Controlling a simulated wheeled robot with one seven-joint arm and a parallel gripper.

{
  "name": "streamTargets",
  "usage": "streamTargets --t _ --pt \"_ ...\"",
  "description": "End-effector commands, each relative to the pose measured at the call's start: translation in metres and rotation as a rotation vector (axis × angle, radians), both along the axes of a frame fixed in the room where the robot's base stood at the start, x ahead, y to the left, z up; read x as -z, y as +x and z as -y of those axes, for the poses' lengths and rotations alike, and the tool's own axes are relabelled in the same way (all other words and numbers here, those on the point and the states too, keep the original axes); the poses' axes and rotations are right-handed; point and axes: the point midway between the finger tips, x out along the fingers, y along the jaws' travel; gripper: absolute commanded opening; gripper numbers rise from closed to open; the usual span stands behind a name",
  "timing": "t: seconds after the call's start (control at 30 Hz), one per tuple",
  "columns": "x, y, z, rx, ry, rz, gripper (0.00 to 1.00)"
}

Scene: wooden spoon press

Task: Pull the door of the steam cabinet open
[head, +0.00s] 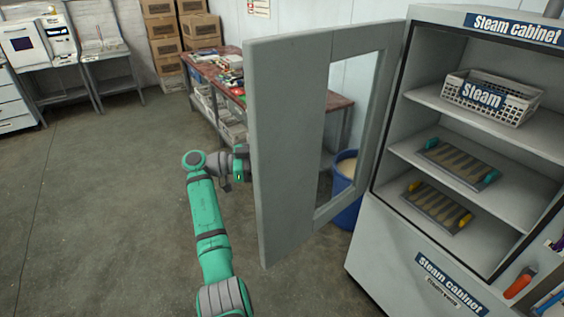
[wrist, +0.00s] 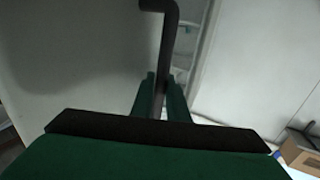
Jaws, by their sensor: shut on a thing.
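The steam cabinet (head: 392,228) stands at the right in the head view, with its name on labels at top and bottom. Its grey door (head: 285,140), with a window, stands swung wide open to the left, and the shelves are exposed. My gripper (wrist: 165,92) is shut on the dark door handle (wrist: 168,45) in the wrist view, with a green finger on each side of the bar. In the head view my green arm reaches to the left side of the door, and the fingertips and handle are hidden behind the door's edge.
A white basket (head: 492,98) labelled Steam and two trays (head: 458,163) of spoon shapes sit on the cabinet shelves. A blue bin (head: 346,190) and a cluttered workbench (head: 340,103) stand behind the door. The floor (head: 95,215) to the left is clear.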

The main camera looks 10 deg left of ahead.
Motion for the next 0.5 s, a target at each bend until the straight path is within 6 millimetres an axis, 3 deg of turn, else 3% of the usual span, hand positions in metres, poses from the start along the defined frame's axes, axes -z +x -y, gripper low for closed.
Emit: streamTargets --t 0.47,0.5 --pt "0.0015 0.0028 0.0064 0.012 0.003 -0.004 0.0" --pt "0.0015 0.0028 0.0065 0.012 0.003 -0.004 0.19"
